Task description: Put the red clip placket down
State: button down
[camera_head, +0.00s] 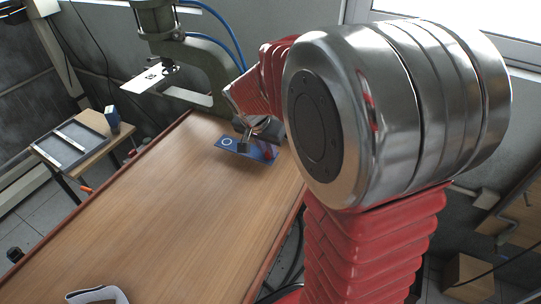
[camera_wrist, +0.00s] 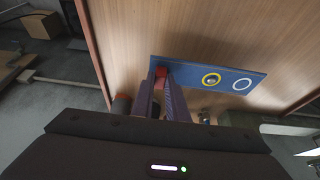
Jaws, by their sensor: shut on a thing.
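My gripper (camera_wrist: 160,84) is shut on the red clip placket, and a small red part (camera_wrist: 160,72) of it shows between the fingertips in the wrist view. The fingers hide most of it. The fingertips are over the left end of a blue board (camera_wrist: 188,70) with a yellow ring and a white ring on it. I cannot tell whether the red piece touches the board. In the head view the blue board (camera_head: 228,146) lies at the far end of the wooden table, partly hidden by my arm.
The wooden table (camera_head: 150,210) is mostly clear. A grey press machine (camera_head: 205,65) with blue hoses stands behind it, with a white plate (camera_head: 147,79). A white and dark object (camera_head: 97,295) lies at the near edge. A side table (camera_head: 75,145) stands left.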

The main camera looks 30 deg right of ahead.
aim_at(267, 155)
jog(key=shift+f, duration=1.85)
jog(key=c, duration=1.7)
grip_release()
jog(key=shift+f, duration=0.1)
jog(key=shift+c, duration=0.2)
jog(key=v, duration=1.2)
